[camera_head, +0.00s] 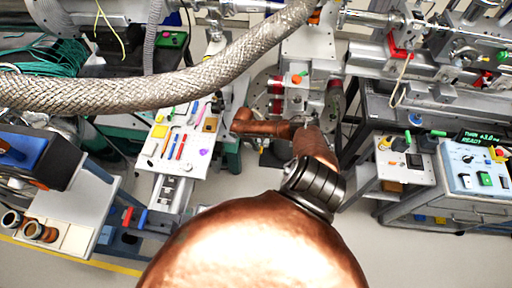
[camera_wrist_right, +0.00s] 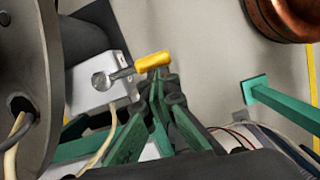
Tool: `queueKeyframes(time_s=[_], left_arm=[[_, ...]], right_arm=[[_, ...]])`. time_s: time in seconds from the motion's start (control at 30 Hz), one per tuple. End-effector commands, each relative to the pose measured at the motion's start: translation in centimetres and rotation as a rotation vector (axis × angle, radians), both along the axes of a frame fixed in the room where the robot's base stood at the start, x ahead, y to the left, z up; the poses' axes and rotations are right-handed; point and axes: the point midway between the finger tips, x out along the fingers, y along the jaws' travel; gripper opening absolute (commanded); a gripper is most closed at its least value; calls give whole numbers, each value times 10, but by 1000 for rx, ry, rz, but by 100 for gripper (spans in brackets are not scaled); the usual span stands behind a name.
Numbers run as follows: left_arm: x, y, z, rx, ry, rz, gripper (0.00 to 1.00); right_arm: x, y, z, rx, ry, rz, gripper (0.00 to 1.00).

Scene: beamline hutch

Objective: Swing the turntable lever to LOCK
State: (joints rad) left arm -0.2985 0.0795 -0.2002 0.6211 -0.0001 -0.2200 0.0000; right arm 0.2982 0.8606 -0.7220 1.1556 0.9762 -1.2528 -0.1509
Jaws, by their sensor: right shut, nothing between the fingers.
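The lever shows in the right wrist view as a short metal arm with a yellow handle (camera_wrist_right: 153,62). Its round metal pivot sits on a pale block (camera_wrist_right: 90,85), and the handle points right. My right gripper (camera_wrist_right: 162,82) is shut and empty. Its dark fingertips are just below the yellow handle, very close to it; I cannot tell whether they touch. In the head view my copper-coloured right arm hides much of the area around the gripper, and I cannot make out the lever surely there. My left gripper is not in view.
A large grey disc (camera_wrist_right: 25,90) stands at the left of the wrist view, with cables beside it. A green bar (camera_wrist_right: 285,110) is at the right. In the head view a braided hose (camera_head: 150,88) crosses the top left, and a tool board (camera_head: 182,140) lies left of my arm.

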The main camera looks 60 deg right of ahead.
Motion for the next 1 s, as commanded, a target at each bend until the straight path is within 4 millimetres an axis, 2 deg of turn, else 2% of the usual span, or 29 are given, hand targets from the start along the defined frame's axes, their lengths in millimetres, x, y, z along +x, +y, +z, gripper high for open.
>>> queueKeyframes(time_s=[0.23,0.43,0.7,0.83,1.0], left_arm=[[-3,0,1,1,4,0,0],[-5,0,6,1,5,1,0],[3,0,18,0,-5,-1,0],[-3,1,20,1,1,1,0],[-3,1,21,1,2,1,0]], right_arm=[[3,2,2,1,0,-1,0],[23,16,9,3,-2,-5,0],[30,16,68,0,-1,-12,0],[33,18,88,0,-2,-14,0],[37,20,102,0,0,-13,0]])
